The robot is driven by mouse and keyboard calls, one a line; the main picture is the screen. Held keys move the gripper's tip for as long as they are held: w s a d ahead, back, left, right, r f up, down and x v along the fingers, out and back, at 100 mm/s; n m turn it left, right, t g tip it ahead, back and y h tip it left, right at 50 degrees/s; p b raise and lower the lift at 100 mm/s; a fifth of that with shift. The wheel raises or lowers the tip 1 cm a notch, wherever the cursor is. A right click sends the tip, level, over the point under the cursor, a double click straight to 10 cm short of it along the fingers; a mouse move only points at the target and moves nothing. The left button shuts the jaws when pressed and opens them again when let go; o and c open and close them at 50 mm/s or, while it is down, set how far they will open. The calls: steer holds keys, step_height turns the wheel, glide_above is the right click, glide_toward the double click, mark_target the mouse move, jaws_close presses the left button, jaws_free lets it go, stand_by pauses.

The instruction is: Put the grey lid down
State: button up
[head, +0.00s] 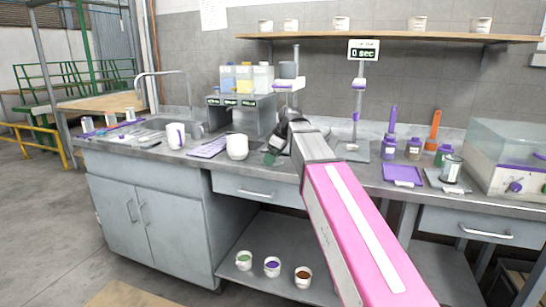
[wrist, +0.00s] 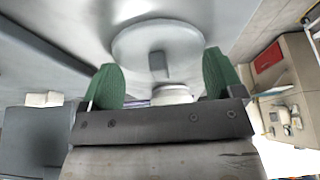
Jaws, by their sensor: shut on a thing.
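The grey lid (wrist: 150,38) shows in the wrist view as a round pale grey disc with a small knob on its face, just beyond my gripper's fingertips. My gripper (wrist: 163,80) has its two green fingertips on either side of the lid's handle area and is shut on it. A whitish round part (wrist: 172,94) sits between the fingers. In the head view my gripper (head: 271,158) is low over the counter, right of a white pot (head: 237,148). I cannot make out the lid there, nor tell whether it touches the counter.
A white mug (head: 175,136) stands left of the pot. A stand with a display (head: 363,50) rises behind my arm.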

steer(key=o, duration=0.7)
steer(key=shift+f, duration=0.1)
steer(key=shift+c, duration=0.2)
steer(key=v, duration=1.2)
